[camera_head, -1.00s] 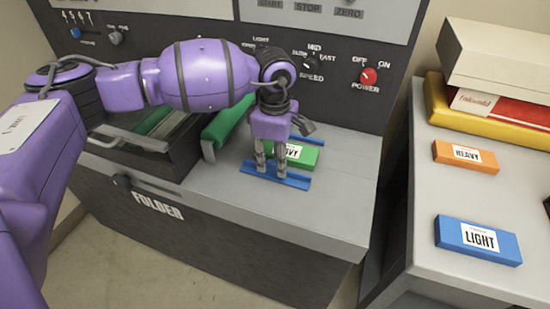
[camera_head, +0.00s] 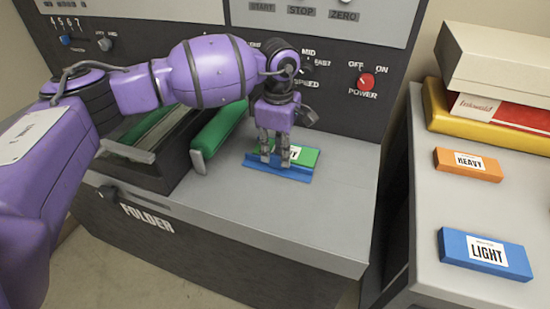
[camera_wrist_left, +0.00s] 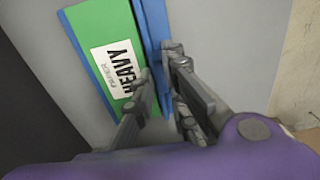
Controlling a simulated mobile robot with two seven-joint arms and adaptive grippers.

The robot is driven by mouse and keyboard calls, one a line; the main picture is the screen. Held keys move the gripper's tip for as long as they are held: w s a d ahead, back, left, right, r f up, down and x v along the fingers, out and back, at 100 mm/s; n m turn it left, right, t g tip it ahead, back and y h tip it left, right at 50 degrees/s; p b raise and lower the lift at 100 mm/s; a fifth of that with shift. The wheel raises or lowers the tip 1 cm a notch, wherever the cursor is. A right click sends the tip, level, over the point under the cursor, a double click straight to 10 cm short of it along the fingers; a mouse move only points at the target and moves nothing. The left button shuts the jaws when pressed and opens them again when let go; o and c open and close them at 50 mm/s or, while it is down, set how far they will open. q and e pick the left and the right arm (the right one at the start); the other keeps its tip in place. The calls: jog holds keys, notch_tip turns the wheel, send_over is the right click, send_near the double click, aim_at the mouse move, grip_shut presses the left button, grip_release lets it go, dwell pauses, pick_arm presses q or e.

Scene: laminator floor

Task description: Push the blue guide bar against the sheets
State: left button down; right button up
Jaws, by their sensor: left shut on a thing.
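The blue guide bar (camera_head: 298,175) lies flat on the grey machine top, along the near long side of a green pack of sheets (camera_head: 306,155) with a white label. In the left wrist view the bar (camera_wrist_left: 154,25) runs right beside the green pack (camera_wrist_left: 92,22), whose label reads HEAVY; I see no clear gap between them. A second blue strip (camera_wrist_left: 87,62) runs along the pack's other side. My left gripper (camera_head: 275,163) points down and is shut on the near bar, its fingers hiding part of bar and label. My right gripper is out of view.
A green roller-like bar (camera_head: 219,135) and a dark folder tray (camera_head: 177,165) stand left of the pack. The control panel with a red power knob (camera_head: 366,82) rises behind. The machine top is clear in front. A side table holds orange (camera_head: 450,166) and blue LIGHT (camera_head: 450,245) packs.

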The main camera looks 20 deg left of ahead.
pick_arm(q)
jog(key=shift+w+r, duration=0.15)
jog(key=shift+w, duration=0.1)
jog(key=c, duration=1.8)
grip_release()
jog(key=shift+w, duration=0.1)
jog(key=shift+o, duration=0.2)
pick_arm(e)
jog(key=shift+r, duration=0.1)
pick_arm(q)
notch_tip(320, 180, up, 12)
